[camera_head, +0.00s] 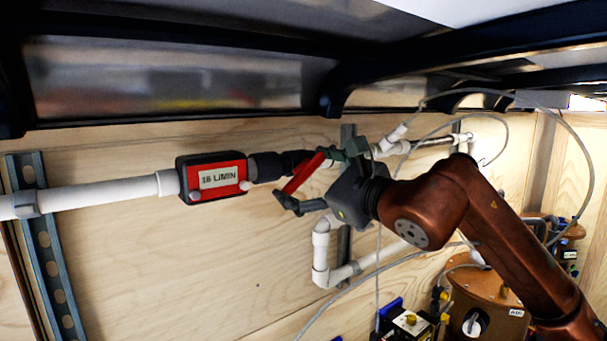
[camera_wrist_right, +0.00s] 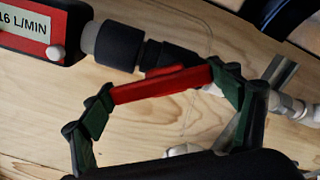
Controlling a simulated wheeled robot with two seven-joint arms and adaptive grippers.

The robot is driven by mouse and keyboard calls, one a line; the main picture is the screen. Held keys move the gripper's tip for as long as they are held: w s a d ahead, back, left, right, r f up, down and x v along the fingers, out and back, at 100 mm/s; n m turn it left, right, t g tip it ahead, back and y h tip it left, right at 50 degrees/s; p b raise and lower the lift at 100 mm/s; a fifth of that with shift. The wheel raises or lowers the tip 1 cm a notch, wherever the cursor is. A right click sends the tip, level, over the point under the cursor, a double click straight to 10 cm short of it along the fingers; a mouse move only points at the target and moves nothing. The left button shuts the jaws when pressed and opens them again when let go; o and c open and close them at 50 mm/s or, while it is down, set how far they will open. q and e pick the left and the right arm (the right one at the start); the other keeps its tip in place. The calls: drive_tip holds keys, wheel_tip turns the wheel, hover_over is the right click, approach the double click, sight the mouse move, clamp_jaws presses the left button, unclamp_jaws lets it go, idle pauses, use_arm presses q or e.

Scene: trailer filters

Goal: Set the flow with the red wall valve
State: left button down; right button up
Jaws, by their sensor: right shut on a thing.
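The red wall valve's lever (camera_head: 303,173) sits on a black valve body (camera_head: 290,160) in the pipe run. In the right wrist view the red lever (camera_wrist_right: 165,85) lies lengthwise between the green-padded fingers. My right gripper (camera_head: 312,181) is shut on the lever, with a finger at each end of it. A red and black flow meter (camera_head: 213,178) left of the valve has a label reading 16 L/MIN; the label (camera_wrist_right: 22,18) also shows in the right wrist view. My left gripper is not in view.
White pipe (camera_head: 100,194) runs left from the meter along the plywood wall (camera_head: 180,265). A pipe elbow (camera_head: 322,270) lies below my right gripper. Thin grey hoses hang around my right arm. Brown equipment (camera_head: 490,295) stands at lower right; a dark shelf frame is overhead.

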drive_tip(key=o, duration=1.2)
drive_tip(key=shift+o, duration=0.9)
drive_tip(key=o, duration=0.3)
drive_tip(key=shift+s, duration=0.1)
drive_tip(key=v, duration=1.2)
